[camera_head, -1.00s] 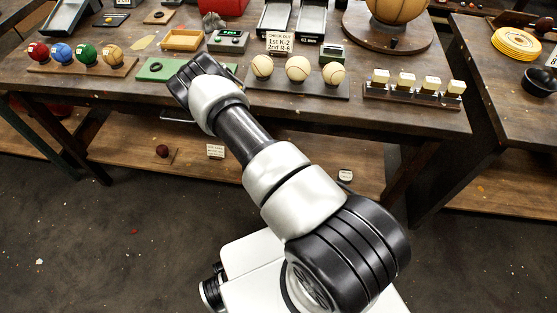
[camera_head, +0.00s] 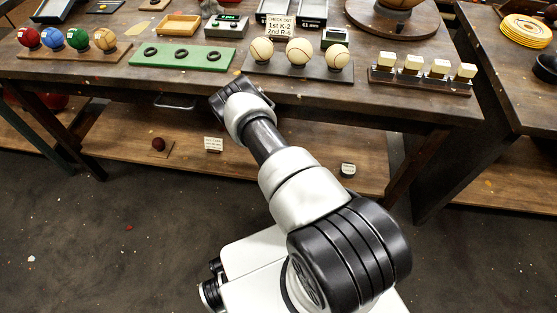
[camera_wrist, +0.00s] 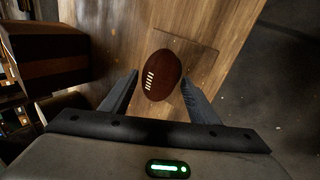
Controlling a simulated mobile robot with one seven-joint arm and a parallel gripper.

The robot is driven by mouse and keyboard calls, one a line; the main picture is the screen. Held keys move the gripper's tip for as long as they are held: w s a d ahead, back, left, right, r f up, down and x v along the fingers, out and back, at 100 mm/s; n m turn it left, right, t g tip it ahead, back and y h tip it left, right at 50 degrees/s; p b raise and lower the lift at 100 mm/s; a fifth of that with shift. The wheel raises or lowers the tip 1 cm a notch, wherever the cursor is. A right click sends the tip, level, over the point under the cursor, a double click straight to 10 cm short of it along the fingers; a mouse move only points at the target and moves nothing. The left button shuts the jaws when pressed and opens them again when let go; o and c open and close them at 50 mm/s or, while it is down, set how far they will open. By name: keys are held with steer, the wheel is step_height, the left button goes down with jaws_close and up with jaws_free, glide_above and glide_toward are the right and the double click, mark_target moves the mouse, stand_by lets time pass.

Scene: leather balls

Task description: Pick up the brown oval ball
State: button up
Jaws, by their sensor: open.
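The brown oval ball (camera_wrist: 162,75) has white laces and lies on a wooden surface in the wrist view. In the head view it appears as a small dark reddish ball (camera_head: 158,144) on the table's lower shelf. My gripper (camera_wrist: 160,78) is open, with one finger to the left of the ball and one to the right in the picture. The ball shows between and beyond the fingertips, with no clear contact. The exact distance is hard to tell. In the head view the gripper fingers are hidden behind my wrist, which is near the table's front edge.
The table top (camera_head: 310,92) overhangs the lower shelf (camera_head: 270,165). A thin square plate (camera_wrist: 187,52) lies beside the ball. A small white sign (camera_head: 213,144) stands right of it on the shelf. Racks with white balls (camera_head: 298,52) and colored balls (camera_head: 78,39) stand above.

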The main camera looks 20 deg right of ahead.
steer(key=shift+w+d+f, duration=0.15)
steer(key=shift+w+f, duration=0.15)
steer(key=shift+f, duration=0.15)
steer(key=c, duration=0.8)
steer(key=shift+r, duration=0.1)
steer(key=shift+c, duration=0.2)
